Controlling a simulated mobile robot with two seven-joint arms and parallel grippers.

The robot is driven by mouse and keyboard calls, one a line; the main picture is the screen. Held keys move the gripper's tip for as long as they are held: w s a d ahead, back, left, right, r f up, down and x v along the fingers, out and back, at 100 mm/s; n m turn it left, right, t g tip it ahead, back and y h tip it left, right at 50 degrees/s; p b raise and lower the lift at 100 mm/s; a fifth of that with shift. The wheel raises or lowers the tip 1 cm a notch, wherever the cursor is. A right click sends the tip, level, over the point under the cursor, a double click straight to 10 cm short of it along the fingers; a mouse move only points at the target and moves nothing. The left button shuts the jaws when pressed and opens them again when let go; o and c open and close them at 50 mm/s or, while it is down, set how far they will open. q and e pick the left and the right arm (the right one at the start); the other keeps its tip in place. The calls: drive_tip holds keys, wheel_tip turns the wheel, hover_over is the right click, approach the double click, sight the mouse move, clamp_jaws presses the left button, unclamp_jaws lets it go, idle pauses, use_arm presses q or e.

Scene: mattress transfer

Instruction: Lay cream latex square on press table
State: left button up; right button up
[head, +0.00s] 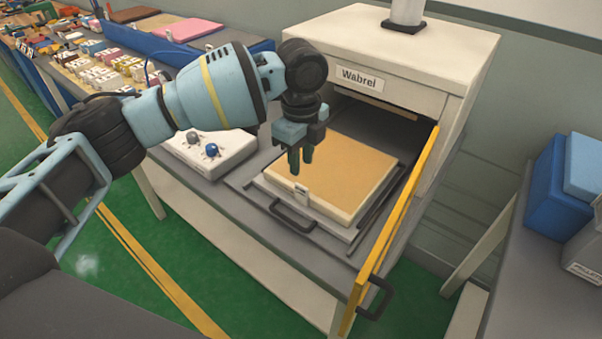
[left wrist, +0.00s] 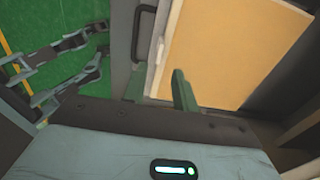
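A tan-cream square (head: 335,168) lies flat on the white block of the pull-out press table (head: 300,211), in front of the press opening. I cannot tell whether it is a loose latex sheet or the table's own top. It also shows large in the left wrist view (left wrist: 235,50). My left gripper (head: 299,162) points down over the square's front left part, with its fingers apart and nothing between them. The fingers also show in the left wrist view (left wrist: 160,88). I cannot tell whether they touch the surface. My right gripper does not show.
The white press (head: 400,50) stands behind, with a yellow-edged door (head: 398,220) swung open at right. A control box (head: 212,155) with knobs is at left. A blue tray (head: 175,50) holds brown, tan and pink squares. Blue bins (head: 555,190) stand at right.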

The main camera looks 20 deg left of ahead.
use_arm(q)
drive_tip(key=shift+r, duration=2.65)
